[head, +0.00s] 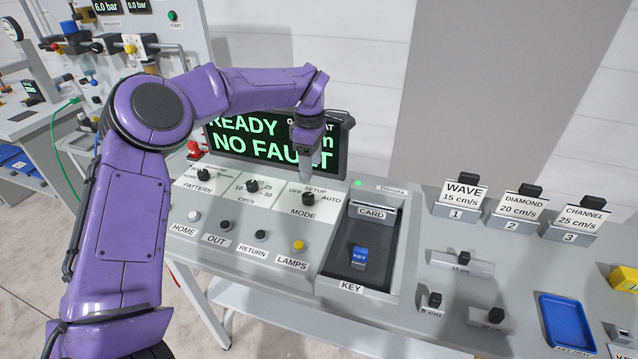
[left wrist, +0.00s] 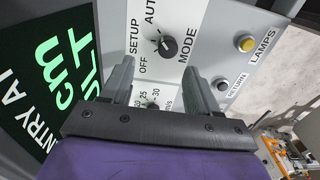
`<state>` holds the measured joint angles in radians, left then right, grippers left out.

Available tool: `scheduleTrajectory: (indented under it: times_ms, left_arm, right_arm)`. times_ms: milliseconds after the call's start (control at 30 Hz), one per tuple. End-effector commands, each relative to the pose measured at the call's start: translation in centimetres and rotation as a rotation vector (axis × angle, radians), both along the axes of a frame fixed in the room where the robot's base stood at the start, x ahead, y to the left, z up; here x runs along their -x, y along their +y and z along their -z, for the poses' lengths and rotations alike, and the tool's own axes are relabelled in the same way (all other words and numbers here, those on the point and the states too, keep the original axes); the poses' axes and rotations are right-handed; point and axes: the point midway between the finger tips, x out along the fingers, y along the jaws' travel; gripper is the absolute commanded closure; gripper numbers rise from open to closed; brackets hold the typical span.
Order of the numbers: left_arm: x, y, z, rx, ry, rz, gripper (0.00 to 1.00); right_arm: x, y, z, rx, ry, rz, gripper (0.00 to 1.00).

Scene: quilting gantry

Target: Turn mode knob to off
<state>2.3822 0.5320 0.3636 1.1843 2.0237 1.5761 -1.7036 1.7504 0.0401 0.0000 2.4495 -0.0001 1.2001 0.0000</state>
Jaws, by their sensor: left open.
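The mode knob (head: 308,199) is a small black knob on the grey console panel, with the labels OFF, SETUP and AUTO around it and MODE below. In the left wrist view the knob (left wrist: 166,46) shows whole, beyond the fingertips, with a pale mark on its upper-left side; I cannot tell for sure which label it points at. My left gripper (head: 309,168) points down above the knob in the head view, apart from it. In the left wrist view its two fingers (left wrist: 162,80) are spread with nothing between them. My right gripper is not in view.
A display (head: 270,140) reading READY, NO FAULT stands behind the knobs. The pattern knob (head: 203,175) and speed knob (head: 252,186) lie to the left. A yellow LAMPS button (head: 298,245) is in front. A key tray (head: 393,262) holding a blue key (head: 359,258) is to the right.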

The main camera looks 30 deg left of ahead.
Motion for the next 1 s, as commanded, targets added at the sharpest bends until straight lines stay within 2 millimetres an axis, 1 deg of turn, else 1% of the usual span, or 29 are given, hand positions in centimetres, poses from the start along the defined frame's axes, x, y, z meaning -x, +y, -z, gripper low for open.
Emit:
scheduleTrajectory:
  times_ms: [67, 300, 400, 533, 767, 800, 867, 900, 933, 1000]
  left_arm:
    - [0.4, 0.1, 1.4, 0.003, 0.002, -0.002, 0.4]
    - [-0.3, 0.1, 7.0, -0.001, 0.008, -0.002, 0.4]
    - [-0.5, 0.0, 8.5, -0.002, 0.01, -0.001, 0.4]
    - [-0.5, 0.0, 9.5, -0.001, 0.008, 0.0, 0.4]
    - [-0.5, -0.1, 9.6, 0.0, 0.007, 0.0, 0.4]
    - [-0.6, -0.1, 9.6, 0.0, 0.007, 0.001, 0.53]
    - [-0.6, -0.1, 9.6, 0.0, 0.007, 0.001, 0.72]
    - [-0.6, -0.1, 9.6, 0.0, 0.007, 0.001, 0.85]
    - [-0.5, -0.1, 9.6, 0.0, 0.008, 0.001, 0.95]
    - [-0.5, -0.2, 9.6, 0.0, 0.008, 0.001, 0.95]
  right_arm:
    - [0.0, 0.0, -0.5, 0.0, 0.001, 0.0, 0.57]
    - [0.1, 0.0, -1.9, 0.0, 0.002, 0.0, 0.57]
    - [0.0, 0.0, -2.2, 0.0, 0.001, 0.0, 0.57]
    - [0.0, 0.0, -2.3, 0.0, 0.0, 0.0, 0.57]
    - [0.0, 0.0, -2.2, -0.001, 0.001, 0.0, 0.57]
    - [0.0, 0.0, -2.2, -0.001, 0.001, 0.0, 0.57]
    - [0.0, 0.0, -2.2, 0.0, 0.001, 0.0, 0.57]
    - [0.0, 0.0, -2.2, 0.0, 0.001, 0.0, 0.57]
    - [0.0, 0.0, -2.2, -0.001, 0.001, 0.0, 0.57]
    - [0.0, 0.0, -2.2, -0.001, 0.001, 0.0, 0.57]
